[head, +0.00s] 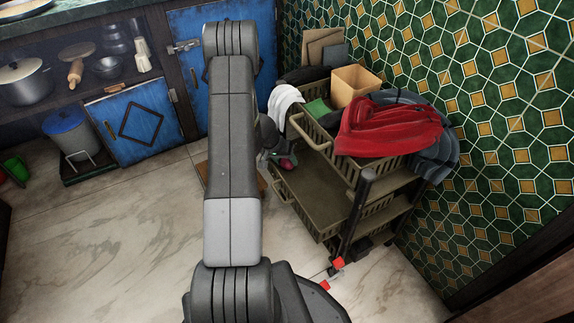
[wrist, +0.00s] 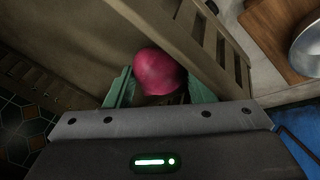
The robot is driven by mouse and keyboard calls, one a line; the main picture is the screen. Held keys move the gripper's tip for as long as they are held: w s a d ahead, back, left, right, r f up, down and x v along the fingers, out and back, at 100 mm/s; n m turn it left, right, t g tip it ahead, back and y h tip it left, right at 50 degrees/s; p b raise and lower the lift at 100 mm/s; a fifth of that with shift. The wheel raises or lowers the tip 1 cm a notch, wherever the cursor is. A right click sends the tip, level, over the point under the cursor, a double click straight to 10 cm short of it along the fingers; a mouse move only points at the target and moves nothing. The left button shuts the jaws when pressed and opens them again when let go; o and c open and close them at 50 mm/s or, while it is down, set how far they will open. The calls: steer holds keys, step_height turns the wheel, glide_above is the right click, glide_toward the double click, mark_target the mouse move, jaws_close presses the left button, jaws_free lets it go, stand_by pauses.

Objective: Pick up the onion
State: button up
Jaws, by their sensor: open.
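The onion (wrist: 158,72) is a round, pinkish-red bulb at the middle of the wrist view. My gripper (wrist: 160,88) is open, with one green finger on the left of the onion and one on the right. I cannot tell whether the fingers touch it.
The khaki cart (head: 312,195) has slatted side walls; one wall (wrist: 208,45) stands close to my gripper. Red cloth (head: 390,128) and a tan box (head: 354,86) lie on its top. Blue cabinets (head: 140,125) stand behind at left.

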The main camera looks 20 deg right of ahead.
steer(key=c, duration=0.6)
steer(key=shift+c, duration=0.2)
steer(key=shift+r, duration=0.2)
